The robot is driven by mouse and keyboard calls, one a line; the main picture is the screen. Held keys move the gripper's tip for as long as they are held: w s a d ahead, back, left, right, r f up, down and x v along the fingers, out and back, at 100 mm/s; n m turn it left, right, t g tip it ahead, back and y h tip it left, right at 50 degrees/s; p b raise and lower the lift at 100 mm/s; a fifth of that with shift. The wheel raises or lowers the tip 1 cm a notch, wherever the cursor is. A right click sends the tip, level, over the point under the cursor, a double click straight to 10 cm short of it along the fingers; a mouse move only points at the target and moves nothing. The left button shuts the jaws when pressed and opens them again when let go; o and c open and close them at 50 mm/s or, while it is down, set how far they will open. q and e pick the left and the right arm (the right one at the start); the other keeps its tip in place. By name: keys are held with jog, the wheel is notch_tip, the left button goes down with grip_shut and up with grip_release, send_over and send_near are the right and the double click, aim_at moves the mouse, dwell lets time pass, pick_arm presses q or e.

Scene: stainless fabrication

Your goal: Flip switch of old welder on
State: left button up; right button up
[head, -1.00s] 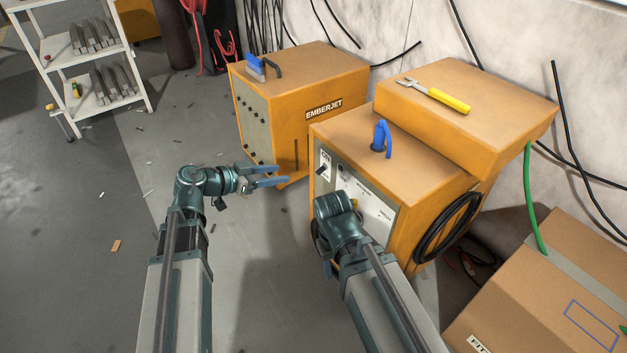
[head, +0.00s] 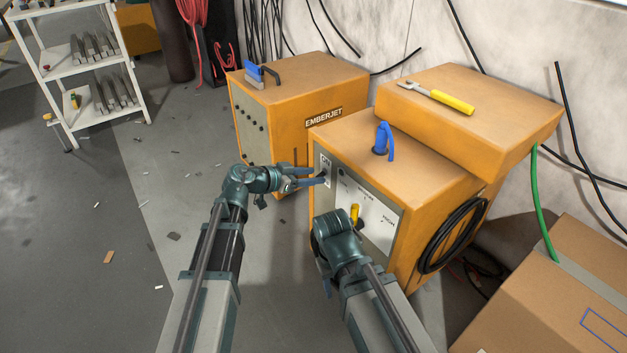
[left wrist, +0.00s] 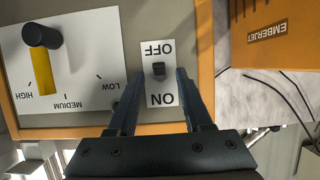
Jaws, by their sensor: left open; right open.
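The old welder (head: 400,140) is an orange box with a grey front panel. Its black switch (left wrist: 158,70) sits on a white plate marked OFF and ON, which appears upside down in the left wrist view. The lever lies nearer the OFF lettering. My left gripper (head: 325,176) is open at the panel. In the left wrist view its two fingers (left wrist: 160,90) stand either side of the switch plate; I cannot tell if they touch it. My right gripper (head: 324,268) is low before the panel, its fingers mostly hidden behind its wrist.
A yellow dial knob (head: 354,213) is on the same panel, close to my right wrist. A second orange welder (head: 290,90), labelled EMBERJET, stands behind left. An orange box (head: 490,90) with a yellow-handled tool lies on top. A cardboard box (head: 530,300) is at right.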

pick_arm(q)
jog(key=shift+w+d+f, duration=0.2)
jog(key=shift+w+d, duration=0.05)
jog(key=shift+d, duration=0.15)
grip_shut()
